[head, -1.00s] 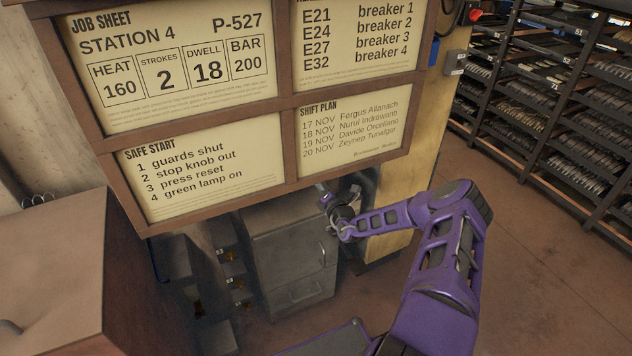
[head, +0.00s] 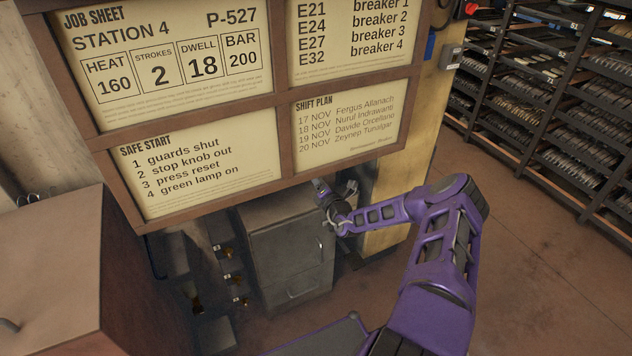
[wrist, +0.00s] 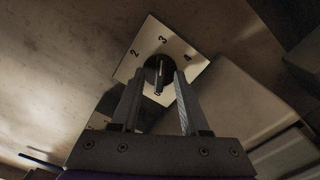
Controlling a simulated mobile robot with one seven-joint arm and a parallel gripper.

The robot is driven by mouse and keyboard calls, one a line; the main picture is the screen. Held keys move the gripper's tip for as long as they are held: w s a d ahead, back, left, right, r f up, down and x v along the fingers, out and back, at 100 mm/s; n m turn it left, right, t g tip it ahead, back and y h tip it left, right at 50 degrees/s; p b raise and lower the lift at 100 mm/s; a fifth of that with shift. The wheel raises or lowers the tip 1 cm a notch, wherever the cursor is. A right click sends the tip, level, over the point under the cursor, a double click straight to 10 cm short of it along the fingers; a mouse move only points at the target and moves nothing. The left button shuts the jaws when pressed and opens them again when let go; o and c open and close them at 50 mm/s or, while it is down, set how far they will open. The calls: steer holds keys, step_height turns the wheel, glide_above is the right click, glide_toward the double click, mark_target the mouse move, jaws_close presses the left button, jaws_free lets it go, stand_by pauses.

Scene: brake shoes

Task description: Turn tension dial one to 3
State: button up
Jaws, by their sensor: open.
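In the wrist view a dial with a dark round knob (wrist: 153,68) sits on a pale square plate (wrist: 184,47) marked 2, 3 and 4. A thin light bar on the knob lies roughly in line with the 3; I cannot tell for sure which end is the pointer. My gripper (wrist: 160,80) is open, with one finger on each side of the knob. I cannot tell whether either finger touches it. In the head view my gripper (head: 323,193) is under the notice board's lower edge, and the dial is hidden there.
A notice board (head: 283,132) hangs just above my gripper. A grey cabinet (head: 290,245) stands below it, and a wooden post (head: 405,190) stands to its right. A brown box-like unit (head: 50,260) is at left. Shelving racks (head: 560,110) stand at right, with open floor before them.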

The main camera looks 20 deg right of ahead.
steer(key=s+p, duration=0.2)
steer(key=s, duration=1.5)
steer(key=shift+s+d+p, duration=0.2)
steer(key=shift+d+p, duration=0.1)
